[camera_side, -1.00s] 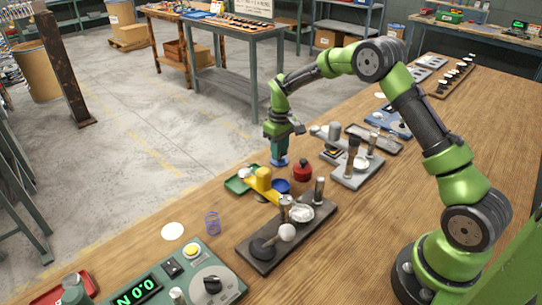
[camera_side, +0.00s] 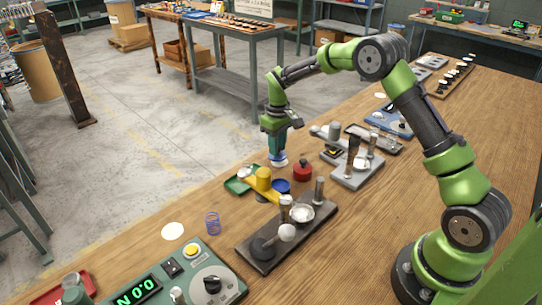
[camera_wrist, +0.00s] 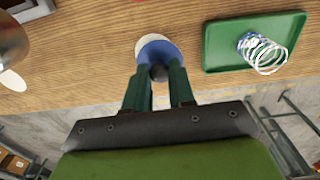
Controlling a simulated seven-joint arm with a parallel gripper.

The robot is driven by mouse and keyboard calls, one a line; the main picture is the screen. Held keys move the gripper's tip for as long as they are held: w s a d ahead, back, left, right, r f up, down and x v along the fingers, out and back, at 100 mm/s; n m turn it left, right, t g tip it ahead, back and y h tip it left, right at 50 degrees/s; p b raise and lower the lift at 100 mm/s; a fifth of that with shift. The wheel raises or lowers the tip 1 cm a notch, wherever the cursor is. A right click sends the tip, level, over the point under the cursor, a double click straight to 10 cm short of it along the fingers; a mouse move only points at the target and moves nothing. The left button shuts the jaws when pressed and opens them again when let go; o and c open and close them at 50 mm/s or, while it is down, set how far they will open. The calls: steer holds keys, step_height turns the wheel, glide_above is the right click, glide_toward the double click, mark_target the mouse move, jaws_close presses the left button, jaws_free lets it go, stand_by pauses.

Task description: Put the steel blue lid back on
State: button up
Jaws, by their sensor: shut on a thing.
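My gripper (camera_side: 277,150) points down near the far edge of the bench. It is shut on the dark knob of the steel blue lid (camera_side: 276,162). In the wrist view, the lid (camera_wrist: 162,50) is in front of the fingers (camera_wrist: 160,85), with a whitish round patch (camera_wrist: 150,38) showing past its edge. The exact gap between lid and bench cannot be told.
A red pot-like thing with a dark knob (camera_side: 303,171) stands just right of the lid. A green tray (camera_side: 235,187) with a white spring (camera_wrist: 263,53) lies to the left. A yellow-topped fixture (camera_side: 263,180) and a dark plate with posts (camera_side: 262,252) are nearby.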

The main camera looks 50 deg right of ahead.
steer(key=s+a+r, duration=0.4)
steer(key=a+r, duration=0.2)
steer(key=a, duration=0.1)
steer(key=s+a, duration=0.2)
steer(key=s, duration=0.4)
steer(key=shift+w+a+f, duration=0.1)
steer(key=shift+a+f, duration=0.05)
steer(key=shift+f, duration=2.05)
steer(key=shift+f, duration=0.5)
steer(key=o, duration=0.9)
steer(key=shift+o, duration=0.2)
steer(key=shift+o, duration=1.3)
